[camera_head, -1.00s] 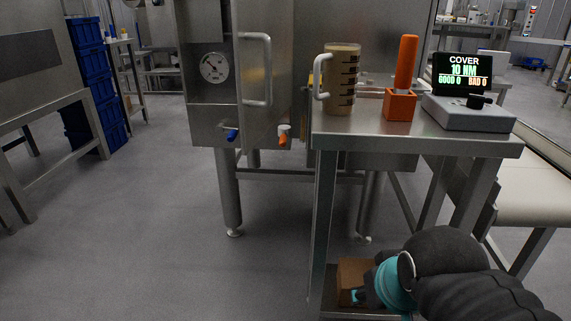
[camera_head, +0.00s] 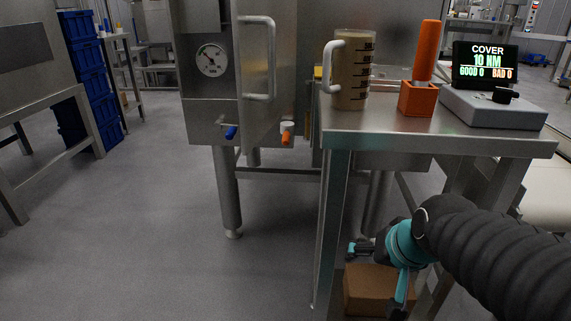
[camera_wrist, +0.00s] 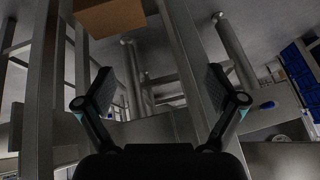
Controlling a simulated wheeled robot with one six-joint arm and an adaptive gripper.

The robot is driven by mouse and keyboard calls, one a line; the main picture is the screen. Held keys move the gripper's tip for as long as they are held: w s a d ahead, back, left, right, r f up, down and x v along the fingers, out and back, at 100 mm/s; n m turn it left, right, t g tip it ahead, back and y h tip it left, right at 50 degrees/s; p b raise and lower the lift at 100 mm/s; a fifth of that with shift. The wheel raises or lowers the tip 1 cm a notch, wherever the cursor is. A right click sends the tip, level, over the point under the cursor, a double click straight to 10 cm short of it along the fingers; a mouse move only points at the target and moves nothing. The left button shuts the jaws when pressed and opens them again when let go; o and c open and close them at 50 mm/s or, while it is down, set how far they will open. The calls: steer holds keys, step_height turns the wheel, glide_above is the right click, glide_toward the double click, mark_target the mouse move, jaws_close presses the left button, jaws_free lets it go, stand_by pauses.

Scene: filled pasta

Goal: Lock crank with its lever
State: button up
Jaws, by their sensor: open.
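A steel machine cabinet (camera_head: 209,123) stands ahead, with a round gauge (camera_head: 212,60) and an upright door handle (camera_head: 270,58). Below it are a small blue lever (camera_head: 231,132) and an orange-ended lever (camera_head: 287,135); I cannot tell whether either belongs to the crank. A blue-ended piece (camera_wrist: 267,105) shows at the right in the wrist view. No part is clearly recognisable as the crank. My gripper (camera_head: 374,274) is low beside the steel table's legs, below the levers and to their right. In the wrist view my gripper (camera_wrist: 160,88) is open and empty, fingers spread.
The steel table (camera_head: 440,140) holds a measuring jug (camera_head: 352,85), an orange tool (camera_head: 426,50) in an orange block (camera_head: 418,99), and a grey box (camera_head: 490,108) with a screen (camera_head: 484,66). A brown box (camera_head: 375,290) sits low beneath. Floor at the left is clear.

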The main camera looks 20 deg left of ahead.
steer(key=w+a+f+y+b, duration=0.15)
steer(key=a+f, duration=0.25)
steer(key=a, duration=0.4)
steer(key=w+a+f, duration=0.3)
steer(key=a+f, duration=0.1)
steer(key=a, duration=0.3)
steer(key=m+t+b, duration=0.1)
steer(key=m+t, duration=1.1)
steer(key=m, duration=0.4)
glide_toward(285, 144)
steer(key=w, duration=0.1)
steer(key=shift+h, duration=0.25)
steer(key=p+x, duration=0.2)
steer(key=x, duration=0.7)
steer(key=shift+w+a+r+p, duration=0.1)
steer(key=shift+w+a+p, duration=0.15)
steer(key=shift+p, duration=0.15)
steer(key=shift+x, duration=1.3)
steer(key=shift+c, duration=0.3)
steer(key=c, duration=1.6)
